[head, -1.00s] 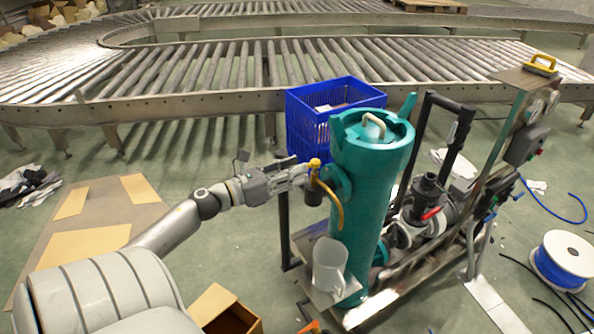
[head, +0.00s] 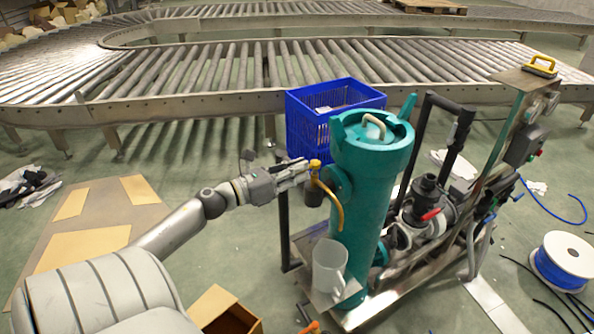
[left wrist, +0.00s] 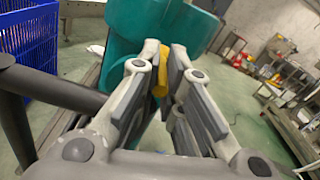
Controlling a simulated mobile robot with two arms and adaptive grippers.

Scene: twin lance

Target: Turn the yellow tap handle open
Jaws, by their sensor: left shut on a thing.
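The yellow tap handle (head: 315,164) sits at the top of the small tap on the left side of the teal cylinder (head: 370,185). A curved yellow spout (head: 338,208) hangs below it. My left gripper (head: 306,171) reaches in from the left at the handle. In the left wrist view the yellow handle (left wrist: 161,84) lies between the fingertips, which are shut on it and hide part of it. A pale jug (head: 328,266) stands below the spout on a small ledge. My right gripper is not in view.
A blue crate (head: 305,128) stands behind the cylinder, with a roller conveyor (head: 200,98) beyond. A dark upright post (head: 284,225) is close below my left gripper. Pipes and a pump (head: 425,205) fill the cart's right side. An open cardboard box (head: 225,312) is at the front.

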